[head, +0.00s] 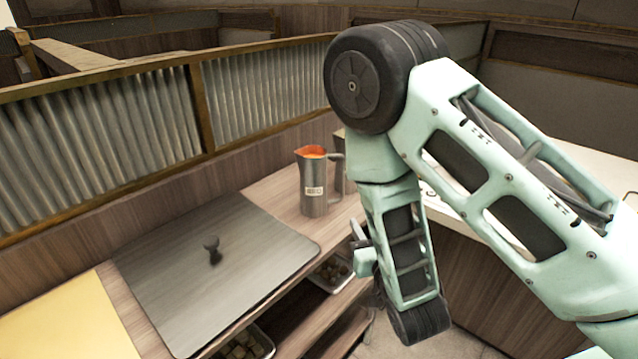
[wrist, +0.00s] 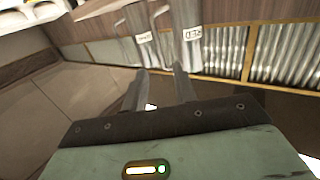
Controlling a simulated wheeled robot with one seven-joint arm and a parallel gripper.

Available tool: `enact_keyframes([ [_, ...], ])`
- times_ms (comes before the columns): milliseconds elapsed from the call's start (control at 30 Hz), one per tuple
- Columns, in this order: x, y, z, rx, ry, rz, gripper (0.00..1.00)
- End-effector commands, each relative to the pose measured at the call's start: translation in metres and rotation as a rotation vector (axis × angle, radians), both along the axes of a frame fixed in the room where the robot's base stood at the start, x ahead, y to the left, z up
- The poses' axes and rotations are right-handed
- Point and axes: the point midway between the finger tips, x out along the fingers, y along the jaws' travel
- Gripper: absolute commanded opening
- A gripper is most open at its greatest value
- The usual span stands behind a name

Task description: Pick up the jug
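A metal jug (head: 314,188) with orange content at its mouth, a pale label and a handle on its right stands upright on the wooden counter in the head view. In the wrist view, two metal vessels with labels show at the top, a left one (wrist: 140,35) and a right one (wrist: 189,45); I cannot tell which is the jug of the head view. My gripper (wrist: 160,72) has its two fingers apart with nothing between them, pointing toward the vessels but short of them. In the head view my arm hides most of the gripper, right of and below the jug.
A steel lid (head: 165,275) with a dark knob (head: 212,247) lies left of the jug. A yellow board (head: 75,325) is at the lower left. Food trays (head: 328,274) sit below the counter edge. A corrugated metal partition (head: 265,95) runs behind.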

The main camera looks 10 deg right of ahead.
Motion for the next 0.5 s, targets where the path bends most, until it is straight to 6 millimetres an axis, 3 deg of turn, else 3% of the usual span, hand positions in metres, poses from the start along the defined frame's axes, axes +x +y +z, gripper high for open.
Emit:
enact_keyframes([
  [167, 0.011, -0.001, 0.004, -0.009, -0.035, 0.002, 0.28],
  [500, 0.080, 0.001, 0.006, -0.009, -0.034, 0.003, 0.28],
])
